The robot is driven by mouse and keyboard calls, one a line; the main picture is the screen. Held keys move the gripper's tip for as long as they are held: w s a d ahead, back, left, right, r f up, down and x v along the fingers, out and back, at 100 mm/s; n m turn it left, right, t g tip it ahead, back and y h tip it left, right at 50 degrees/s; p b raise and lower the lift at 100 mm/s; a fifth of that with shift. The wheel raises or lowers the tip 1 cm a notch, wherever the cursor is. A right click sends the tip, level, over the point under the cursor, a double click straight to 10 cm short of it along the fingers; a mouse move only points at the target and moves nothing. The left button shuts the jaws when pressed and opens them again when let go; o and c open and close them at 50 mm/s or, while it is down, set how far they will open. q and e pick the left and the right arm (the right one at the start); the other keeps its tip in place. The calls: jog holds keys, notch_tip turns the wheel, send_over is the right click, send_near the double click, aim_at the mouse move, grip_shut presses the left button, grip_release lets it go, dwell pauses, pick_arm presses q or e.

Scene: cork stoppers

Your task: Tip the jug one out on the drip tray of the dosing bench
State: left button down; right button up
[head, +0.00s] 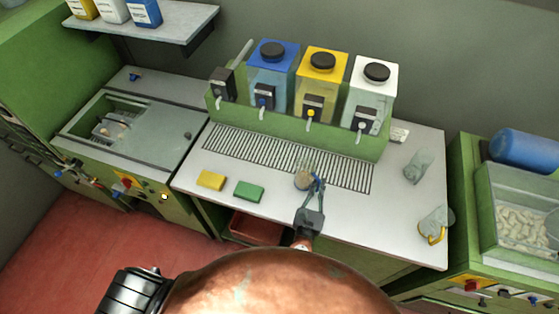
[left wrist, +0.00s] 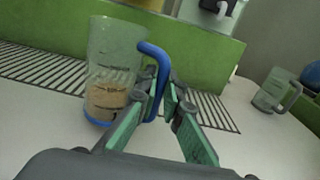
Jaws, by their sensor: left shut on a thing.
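A clear jug with a blue handle and blue base (head: 303,180) is at the front edge of the slatted drip tray (head: 240,146) on the dosing bench. In the left wrist view the jug (left wrist: 108,75) looks about upright, with tan contents in its lower part. My left gripper (head: 318,184) is shut on its handle, which shows between the fingers in the left wrist view (left wrist: 163,88). I cannot tell whether the jug's base touches the bench. My right gripper is not in view.
Blue (head: 272,72), yellow (head: 321,75) and white (head: 374,85) dispensers stand behind the tray. A yellow sponge (head: 211,180) and a green sponge (head: 249,191) lie left of the jug. A grey jug (head: 419,166) and a yellow-handled jug (head: 434,224) are at the right.

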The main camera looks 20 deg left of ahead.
aim_at(306, 158)
pick_arm(q)
jog(key=shift+a+r+p, duration=0.1)
jog(key=shift+r+p, duration=0.5)
jog(key=shift+r, duration=0.05)
jog(key=r+n+p, duration=0.1)
jog(key=p, duration=0.1)
jog(key=w+a+r+n+g+p, duration=0.1)
jog(key=p, duration=0.1)
jog(key=a+r+n+g+p, duration=0.1)
jog(key=p, duration=0.2)
jog(key=shift+w+r, duration=0.2)
jog(key=shift+r, duration=0.2)
jog(key=shift+w+a+f+n+g+p, duration=0.1)
jog(key=shift+w+a+n+g+p, duration=0.2)
jog(key=shift+a+p, duration=0.1)
jog(key=a+p, duration=0.1)
jog(key=p, duration=0.1)
jog(key=w+a+n+g+h+p, duration=0.1)
jog(key=shift+w+r+n+p, duration=0.2)
jog(key=shift+r+n+p, duration=0.1)
jog(key=shift+p, duration=0.1)
jog(key=w+a+n+g+h+p, duration=0.1)
jog(key=p, duration=0.3)
jog(key=shift+a+r+n+g, duration=0.1)
jog(key=shift+a+n+g, duration=0.05)
jog(key=shift+n+g, duration=0.2)
jog(key=shift+w+a+n+g+p, duration=0.1)
jog(key=shift+a+n+g+p, duration=0.1)
jog(key=shift+n+g+p, duration=0.1)
jog(key=shift+h, duration=0.3)
